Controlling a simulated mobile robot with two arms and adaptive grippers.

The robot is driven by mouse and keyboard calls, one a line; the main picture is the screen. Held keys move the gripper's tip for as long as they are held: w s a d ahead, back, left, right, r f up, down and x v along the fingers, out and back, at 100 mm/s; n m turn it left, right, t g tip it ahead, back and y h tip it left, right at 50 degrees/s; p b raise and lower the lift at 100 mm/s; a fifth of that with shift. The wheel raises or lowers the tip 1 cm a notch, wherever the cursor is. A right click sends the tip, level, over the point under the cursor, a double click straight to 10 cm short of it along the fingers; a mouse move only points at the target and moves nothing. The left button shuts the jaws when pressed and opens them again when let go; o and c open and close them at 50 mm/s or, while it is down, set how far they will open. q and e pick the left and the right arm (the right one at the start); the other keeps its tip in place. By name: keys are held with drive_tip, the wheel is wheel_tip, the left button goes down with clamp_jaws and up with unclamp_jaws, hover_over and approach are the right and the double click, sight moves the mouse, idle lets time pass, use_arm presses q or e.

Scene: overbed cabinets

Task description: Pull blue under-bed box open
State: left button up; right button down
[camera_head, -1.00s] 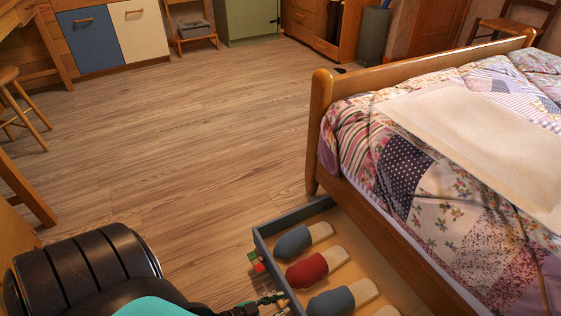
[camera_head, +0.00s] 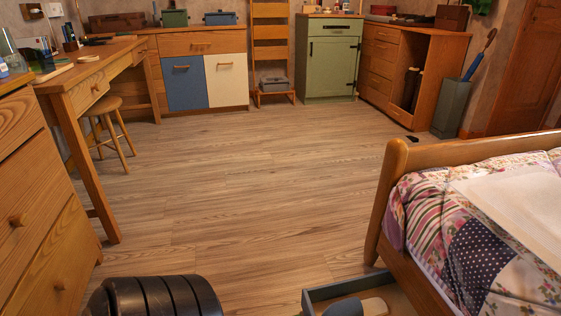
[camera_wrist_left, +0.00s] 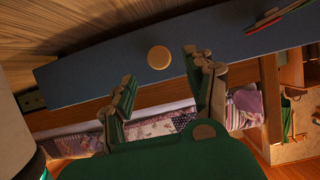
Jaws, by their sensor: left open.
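The blue under-bed box (camera_head: 340,287) shows in the head view at the bottom edge, sticking out from under the bed. Only its far end shows, with part of a blue slipper (camera_head: 345,307) inside; the rest is cut off. In the left wrist view its blue front (camera_wrist_left: 100,72) runs across the picture, with a round wooden knob (camera_wrist_left: 158,57). My left gripper (camera_wrist_left: 160,66) is open, its two green-padded fingers pointing at the front, one on each side of the knob. I cannot tell whether they touch it. My right gripper is not in view.
The bed (camera_head: 410,195) with its patchwork quilt stands at the right. A wooden drawer chest (camera_head: 40,200), desk and stool (camera_head: 110,135) are at the left. Cabinets line the back wall. The wooden floor (camera_head: 240,190) between them is clear.

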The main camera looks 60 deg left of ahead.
use_arm(q)
drive_tip(key=v, duration=0.6)
drive_tip(key=shift+s+r, duration=0.1)
idle(0.3)
